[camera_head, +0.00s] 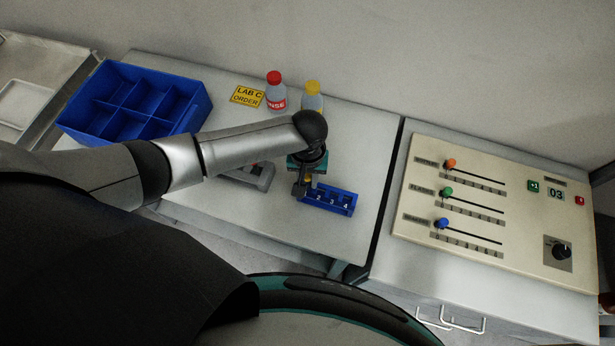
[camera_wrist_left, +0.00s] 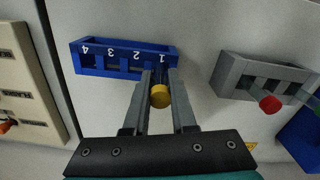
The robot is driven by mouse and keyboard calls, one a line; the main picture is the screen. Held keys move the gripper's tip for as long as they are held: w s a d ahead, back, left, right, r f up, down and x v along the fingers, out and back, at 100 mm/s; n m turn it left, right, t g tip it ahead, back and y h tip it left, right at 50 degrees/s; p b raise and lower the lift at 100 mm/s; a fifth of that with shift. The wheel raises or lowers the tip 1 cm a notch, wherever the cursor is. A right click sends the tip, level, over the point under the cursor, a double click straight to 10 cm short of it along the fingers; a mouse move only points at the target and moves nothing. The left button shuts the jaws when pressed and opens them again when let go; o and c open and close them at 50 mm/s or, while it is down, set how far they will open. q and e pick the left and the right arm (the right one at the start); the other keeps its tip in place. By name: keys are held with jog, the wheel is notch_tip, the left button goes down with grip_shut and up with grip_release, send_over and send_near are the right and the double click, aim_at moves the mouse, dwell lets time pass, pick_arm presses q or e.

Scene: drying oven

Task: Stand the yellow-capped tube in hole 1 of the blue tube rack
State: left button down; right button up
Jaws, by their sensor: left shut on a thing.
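The blue tube rack (camera_head: 341,210) stands on the white table, and the numbers 2, 3 and 4 show on it in the head view. In the left wrist view the rack (camera_wrist_left: 125,46) shows numbers 1 to 4. My left gripper (camera_head: 302,188) is over the rack's hole 1 end. In the wrist view my left gripper (camera_wrist_left: 160,90) is shut on the yellow-capped tube (camera_wrist_left: 160,97), its cap between the fingers. The tube lines up with hole 1. I cannot tell how deep its lower end sits, as the fingers and cap hide it. My right gripper is not in view.
A grey rack (camera_wrist_left: 238,74) with a red-capped tube (camera_wrist_left: 270,104) stands beside the blue rack. A blue divided bin (camera_head: 172,128), a red-capped bottle (camera_head: 275,92) and a yellow-capped bottle (camera_head: 312,98) stand farther back. A control panel (camera_head: 520,235) is at the right.

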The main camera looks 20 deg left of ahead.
pick_arm(q)
jog(key=shift+f+b, duration=0.35)
jog(key=shift+f, duration=0.3)
jog(key=c, duration=0.7)
grip_release()
jog(key=shift+o, duration=0.2)
notch_tip(320, 180, up, 15)
jog(key=p, duration=0.2)
jog(key=shift+r, duration=0.2)
